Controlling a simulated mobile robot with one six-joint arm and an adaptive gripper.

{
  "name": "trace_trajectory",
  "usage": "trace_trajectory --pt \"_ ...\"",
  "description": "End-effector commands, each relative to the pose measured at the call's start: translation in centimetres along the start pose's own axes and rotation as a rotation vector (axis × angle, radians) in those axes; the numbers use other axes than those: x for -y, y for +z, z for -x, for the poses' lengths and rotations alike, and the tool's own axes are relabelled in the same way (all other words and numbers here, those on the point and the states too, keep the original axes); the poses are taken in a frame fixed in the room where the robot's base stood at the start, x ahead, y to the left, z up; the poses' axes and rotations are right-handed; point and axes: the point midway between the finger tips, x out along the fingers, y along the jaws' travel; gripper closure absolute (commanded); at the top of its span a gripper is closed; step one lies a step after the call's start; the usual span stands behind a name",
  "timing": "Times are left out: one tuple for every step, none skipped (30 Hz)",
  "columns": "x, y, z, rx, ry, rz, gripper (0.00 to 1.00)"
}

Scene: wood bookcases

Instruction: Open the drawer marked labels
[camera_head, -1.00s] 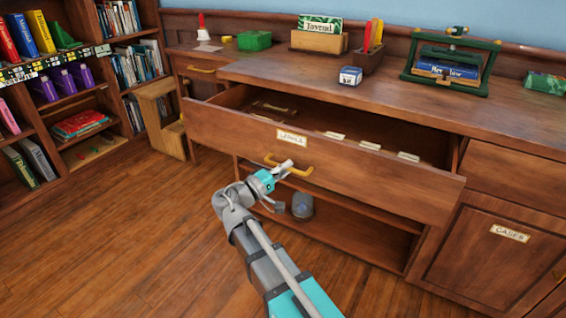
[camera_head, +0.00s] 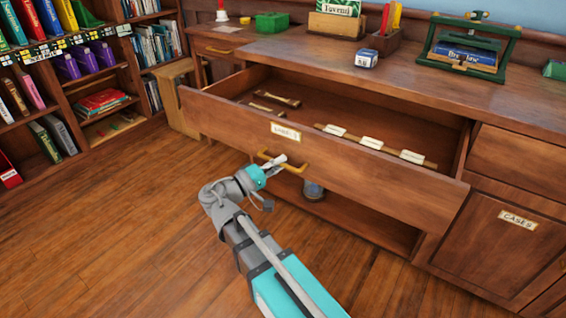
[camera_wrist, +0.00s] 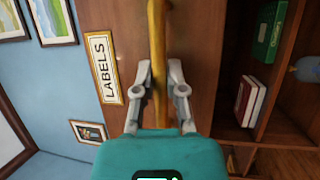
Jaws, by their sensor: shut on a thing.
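The wide wooden drawer (camera_head: 345,165) stands pulled well out of the counter. Its front bears a small plate reading LABELS (camera_wrist: 104,67), which also shows in the head view (camera_head: 286,132). A yellow handle (camera_wrist: 157,50) is fixed to the drawer front below the plate. Inside the drawer lie several white cards (camera_head: 372,143) on a wooden strip and two brownish pieces (camera_head: 276,99) at the left.
The counter top (camera_head: 310,52) holds a green box (camera_head: 271,22), a small blue-and-white box (camera_head: 366,59) and a green stand (camera_head: 466,45). A cupboard marked CASES (camera_head: 517,219) is at the right. A bookcase (camera_head: 75,83) and wooden step stool (camera_head: 178,95) are at the left. Floor at front left is clear.

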Motion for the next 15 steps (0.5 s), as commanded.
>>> trace_trajectory --pt "-0.05 -0.45 0.00 -0.009 0.003 0.000 1.00" --pt "-0.05 -0.45 -0.06 -0.008 0.003 0.000 1.00" --pt "-0.04 -0.44 -0.13 -0.007 0.003 0.000 1.00" --pt "-0.03 -0.43 -0.18 -0.006 0.003 0.000 1.00" --pt "-0.02 -0.43 -0.24 -0.005 0.004 0.000 1.00" --pt "-0.02 -0.42 -0.29 -0.005 0.004 0.000 1.00" --pt "-0.01 -0.41 -0.32 -0.004 0.004 0.000 0.79" --pt "-0.01 -0.39 -0.36 -0.003 0.004 0.001 0.73" --pt "0.00 -0.34 -0.40 -0.001 0.004 0.001 0.66" --pt "0.01 -0.32 -0.43 0.000 0.004 0.001 0.60" --pt "0.01 -0.28 -0.45 0.001 0.003 0.001 0.55" --pt "0.02 -0.23 -0.48 0.002 0.003 0.001 0.49" --pt "0.03 -0.20 -0.49 0.002 0.003 0.001 0.49" --pt "0.03 -0.18 -0.51 0.003 0.003 0.001 0.49" --pt "0.04 -0.15 -0.52 0.003 0.003 0.001 0.49"
